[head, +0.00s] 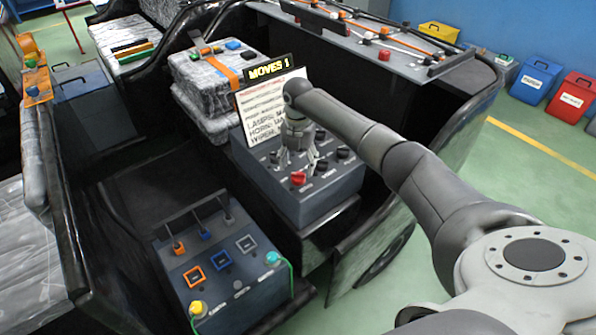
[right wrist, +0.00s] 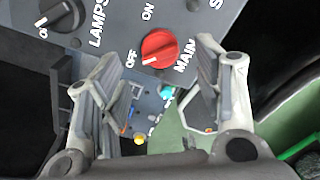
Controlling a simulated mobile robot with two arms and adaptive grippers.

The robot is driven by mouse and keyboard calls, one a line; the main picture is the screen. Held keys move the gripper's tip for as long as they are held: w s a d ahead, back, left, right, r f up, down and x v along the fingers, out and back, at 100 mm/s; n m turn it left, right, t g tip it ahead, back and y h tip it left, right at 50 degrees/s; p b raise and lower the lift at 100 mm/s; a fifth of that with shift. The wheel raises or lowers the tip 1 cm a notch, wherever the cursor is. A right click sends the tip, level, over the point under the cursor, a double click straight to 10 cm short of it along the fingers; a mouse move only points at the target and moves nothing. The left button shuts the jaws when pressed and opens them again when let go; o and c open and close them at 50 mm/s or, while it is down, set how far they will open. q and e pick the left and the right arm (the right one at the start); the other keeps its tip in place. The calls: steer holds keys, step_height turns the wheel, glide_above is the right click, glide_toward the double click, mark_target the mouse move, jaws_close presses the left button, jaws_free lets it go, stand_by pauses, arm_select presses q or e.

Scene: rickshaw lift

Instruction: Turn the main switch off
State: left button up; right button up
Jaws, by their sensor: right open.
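The main switch is a red rotary knob (head: 298,178) on the front of a dark grey control box (head: 330,193). In the right wrist view the red knob (right wrist: 160,48) sits beside the word MAIN, with ON above it and OFF at its lower left. My right gripper (head: 298,160) is above the box, pointing down, just behind the knob. In the right wrist view its fingers (right wrist: 150,72) are spread and empty, with the knob seen beyond the gap between them. My left gripper is not in view.
Several black knobs, including the LAMPS knob (right wrist: 60,17), stand close to the red one. A sign reading MOVES 1 (head: 268,68) rises behind the box. A lower grey box (head: 225,275) with coloured sockets stands in front left. Blue (head: 535,82) and red (head: 570,98) bins stand at the right.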

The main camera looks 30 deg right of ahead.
mark_target(298, 174)
step_height(298, 174, up, 8)
steer(key=shift+f, duration=0.25)
stand_by(0.4)
